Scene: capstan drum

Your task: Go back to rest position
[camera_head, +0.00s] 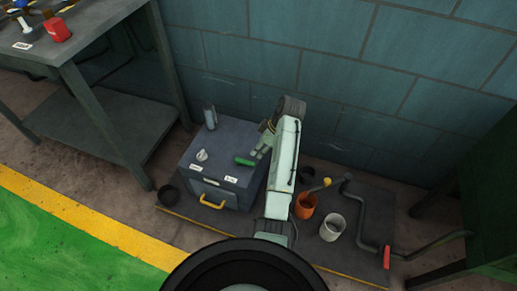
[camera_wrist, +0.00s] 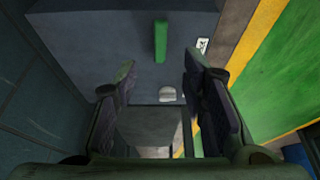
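My gripper (camera_head: 259,152) is over the right edge of the grey cabinet (camera_head: 222,145), at the end of my pale arm. In the wrist view its two dark fingers (camera_wrist: 159,70) stand wide apart with nothing held between them. A green bar (camera_head: 245,161) lies on the cabinet top close by the fingertips. The bar also shows in the wrist view (camera_wrist: 160,40), beyond the fingertips and apart from them. A white knob (camera_head: 202,155) is on the cabinet top.
A dark bottle-like item (camera_head: 210,117) stands at the cabinet's back corner. A yellow handle (camera_head: 212,202) is on its front. An orange pot (camera_head: 305,205), a white pot (camera_head: 332,227) and a red-gripped crank (camera_head: 386,256) are right. A workbench (camera_head: 100,45) is left; a wall (camera_head: 350,60) is behind.

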